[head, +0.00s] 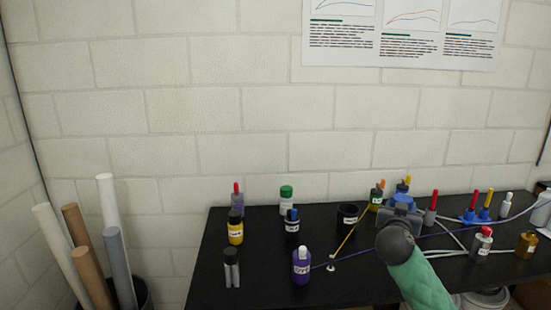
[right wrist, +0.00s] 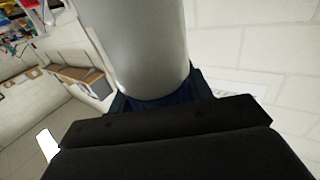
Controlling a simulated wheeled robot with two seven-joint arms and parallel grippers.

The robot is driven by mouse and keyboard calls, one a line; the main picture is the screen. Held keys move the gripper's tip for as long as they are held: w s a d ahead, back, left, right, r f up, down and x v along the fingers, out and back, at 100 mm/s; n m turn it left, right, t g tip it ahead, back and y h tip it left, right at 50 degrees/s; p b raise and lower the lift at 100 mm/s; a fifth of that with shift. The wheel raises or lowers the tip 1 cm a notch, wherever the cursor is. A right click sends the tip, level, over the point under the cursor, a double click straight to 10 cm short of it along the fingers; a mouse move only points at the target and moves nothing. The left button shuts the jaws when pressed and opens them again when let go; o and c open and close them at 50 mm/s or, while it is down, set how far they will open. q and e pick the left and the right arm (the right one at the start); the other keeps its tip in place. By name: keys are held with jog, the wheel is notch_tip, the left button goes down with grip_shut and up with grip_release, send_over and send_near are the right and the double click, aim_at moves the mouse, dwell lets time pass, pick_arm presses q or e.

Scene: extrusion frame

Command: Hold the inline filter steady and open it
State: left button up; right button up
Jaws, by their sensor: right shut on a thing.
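In the right wrist view, a large smooth light-grey cylinder (right wrist: 145,45) rises from between dark blue parts at my right gripper (right wrist: 160,100). The gripper is shut on it. I cannot tell for sure whether this cylinder is part of the inline filter. In the head view, my right gripper (head: 402,192) is over the right half of the black bench, its dark wrist and green arm coming from the lower right. They hide most of what it holds. No inline filter can be clearly made out there. My left gripper is in neither view.
The black bench (head: 260,268) carries several bottles, including a purple one (head: 301,266), a yellow one (head: 235,229) and a green-capped white one (head: 286,200). Thin tubes and a yellow rod (head: 347,238) lie near my right gripper. Long rolls (head: 110,215) stand at the left.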

jog(key=s+a+f+n+t+y, duration=0.2)
jog(key=s+a+f+n+y, duration=0.45)
jog(key=s+a+f, duration=0.85)
jog(key=s+f+y, duration=0.2)
jog(key=s+f, duration=0.1)
jog(key=f, duration=0.7)
jog(key=shift+s+a+f+m, duration=0.25)
jog(key=shift+a+f+m, duration=0.1)
jog(key=shift+f+m, duration=0.1)
